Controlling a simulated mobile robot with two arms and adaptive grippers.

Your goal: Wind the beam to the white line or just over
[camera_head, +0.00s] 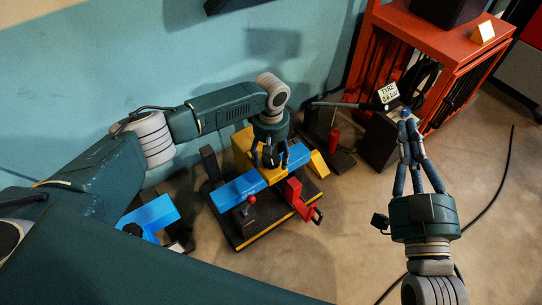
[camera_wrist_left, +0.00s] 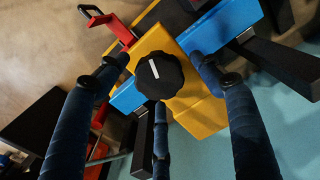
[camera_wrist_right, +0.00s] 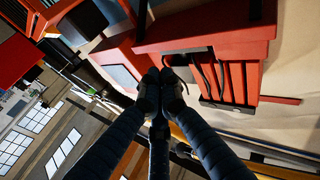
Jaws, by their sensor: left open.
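A blue beam (camera_head: 237,190) runs through a yellow block (camera_head: 243,147) on a black base with a yellow edge. In the left wrist view a black knob (camera_wrist_left: 160,75) with a short white mark sits on the yellow block (camera_wrist_left: 182,58). My left gripper (camera_head: 272,158) is above the block; in the left wrist view its open fingers (camera_wrist_left: 158,80) spread around the knob, and I cannot tell whether they touch it. I cannot make out a separate white line. My right gripper (camera_head: 408,123) has its fingers together, with nothing visible between them; they also meet in the right wrist view (camera_wrist_right: 161,76).
A red crank-like handle (camera_head: 302,200) and a red-topped lever (camera_head: 250,201) are on the base's near side. A dark box with a "TYRE 2.6 bar" sign (camera_head: 389,93) and an orange rack (camera_head: 440,55) stand at right. A black cable (camera_head: 492,196) crosses the floor.

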